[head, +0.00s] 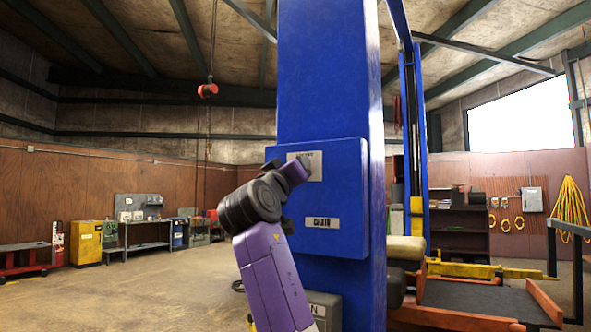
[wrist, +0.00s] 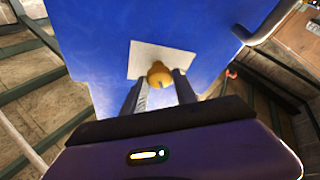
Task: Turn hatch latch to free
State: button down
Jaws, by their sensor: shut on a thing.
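The hatch is a blue panel (head: 345,205) on the front of a tall blue post, with a label reading CHAIR. A pale plate (wrist: 178,58) is fixed on its blue face, and it also shows in the head view (head: 316,168). The latch is a yellow-orange rounded knob (wrist: 159,73) in front of the plate. My gripper (wrist: 161,84) has one finger on each side of the knob and is shut on it. In the head view my wrist covers the knob and the fingers. The latch's turn angle is hard to tell.
The blue post (head: 330,60) rises above the hatch. A grey box (head: 322,310) stands low by its base. An orange-framed platform (head: 475,298) and a yellow beam (head: 460,270) lie to the right. Open floor (head: 130,295) spreads to the left, with a yellow cabinet (head: 86,243) farther back.

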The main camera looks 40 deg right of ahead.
jog(key=n+y, duration=0.1)
jog(key=n, duration=0.3)
jog(key=n+y, duration=0.2)
jog(key=n, duration=0.3)
jog(key=n+y, duration=0.2)
jog(key=n, duration=0.3)
jog(key=shift+s+r+t, duration=0.1)
jog(key=shift+r+t, duration=0.1)
jog(key=shift+t, duration=0.1)
jog(key=shift+n, duration=0.3)
jog(key=c, duration=1)
grip_release()
jog(key=b+v, duration=0.3)
jog(key=v, duration=0.4)
jog(key=shift+s+a, duration=0.15)
jog(key=shift+s, duration=0.2)
jog(key=shift+r, duration=0.15)
